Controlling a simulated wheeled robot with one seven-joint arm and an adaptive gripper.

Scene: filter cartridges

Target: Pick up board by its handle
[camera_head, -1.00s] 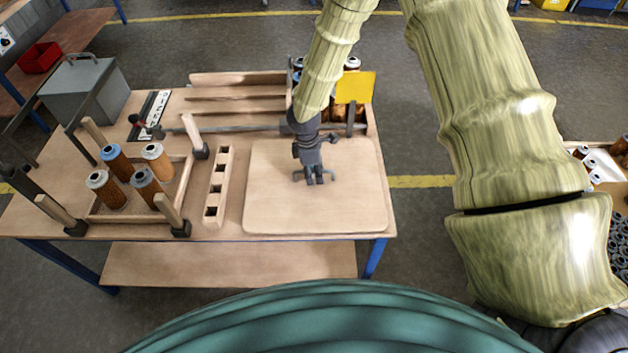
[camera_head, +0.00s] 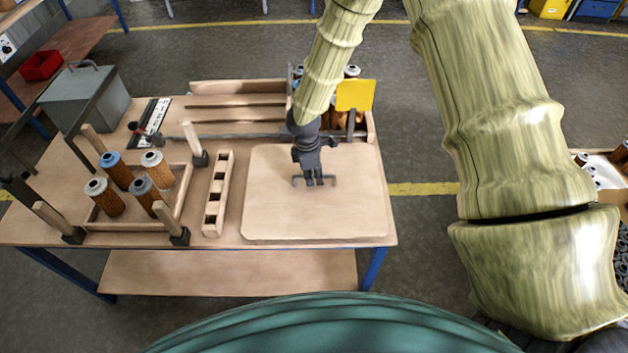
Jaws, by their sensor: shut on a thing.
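The board (camera_head: 282,216) is a pale wooden panel with rounded corners at the right end of the workbench. Its grey bar handle (camera_head: 297,182) stands near the middle of its upper half.
Left of the board is a narrow slotted wooden block (camera_head: 218,193). A wooden frame (camera_head: 130,224) with several filter cartridges and upright posts stands further left. Behind the board are a divided tray (camera_head: 235,87), a yellow plate (camera_head: 355,95) and more cartridges. A grey box (camera_head: 88,98) stands at the back left.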

